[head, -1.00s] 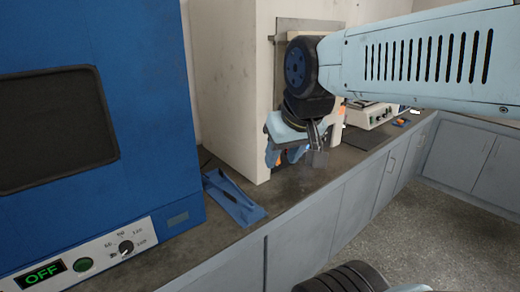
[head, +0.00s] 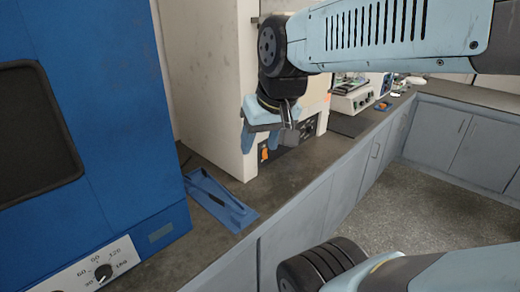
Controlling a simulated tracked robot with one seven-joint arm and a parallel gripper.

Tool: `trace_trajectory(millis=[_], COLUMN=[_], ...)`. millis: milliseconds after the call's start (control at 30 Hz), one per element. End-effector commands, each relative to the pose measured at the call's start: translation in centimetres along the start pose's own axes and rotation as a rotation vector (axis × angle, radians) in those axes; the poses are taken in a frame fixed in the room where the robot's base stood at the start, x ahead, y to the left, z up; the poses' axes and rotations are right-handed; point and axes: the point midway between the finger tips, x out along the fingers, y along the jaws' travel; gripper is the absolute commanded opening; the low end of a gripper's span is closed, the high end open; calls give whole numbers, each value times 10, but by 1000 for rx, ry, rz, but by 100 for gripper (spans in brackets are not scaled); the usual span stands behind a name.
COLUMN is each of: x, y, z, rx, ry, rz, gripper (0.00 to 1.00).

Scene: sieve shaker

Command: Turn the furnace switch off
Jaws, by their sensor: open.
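The furnace (head: 212,75) is the tall off-white cabinet in the middle of the head view. An orange switch (head: 264,154) sits low on its dark front panel (head: 300,135). The switch's exact position, on or off, is too small to tell. My gripper (head: 259,139) is open and points down in front of the furnace, its pale blue fingers just above the switch in the picture. It holds nothing that I can see. Whether a finger touches the switch cannot be told. The gripper and wrist hide part of the panel and the furnace front.
A blue oven (head: 120,120) with a dial stands at the left. A blue tray-like tool (head: 222,200) lies on the dark bench (head: 275,187) before the furnace. White instruments (head: 352,95) stand farther along the bench. Grey cabinets (head: 315,210) run below it, with open floor at right.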

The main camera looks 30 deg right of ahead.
Motion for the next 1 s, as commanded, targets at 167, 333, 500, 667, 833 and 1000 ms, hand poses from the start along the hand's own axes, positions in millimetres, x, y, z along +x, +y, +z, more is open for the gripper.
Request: trace_trajectory(millis=[167, 333, 500, 667, 833, 1000], x=[31, 60, 85, 108, 132, 158], y=[-12, -18, -22, -20, -11, 9], z=[-1, -5, -15, -29, -50, -73], rx=[173, 375, 588, 796, 1022, 1254], ry=[-164, -323, -461, -570, -659, -720], rz=[-86, -196, -315, -435, -574, -721], gripper=[53, 53, 53, 53, 53, 53])
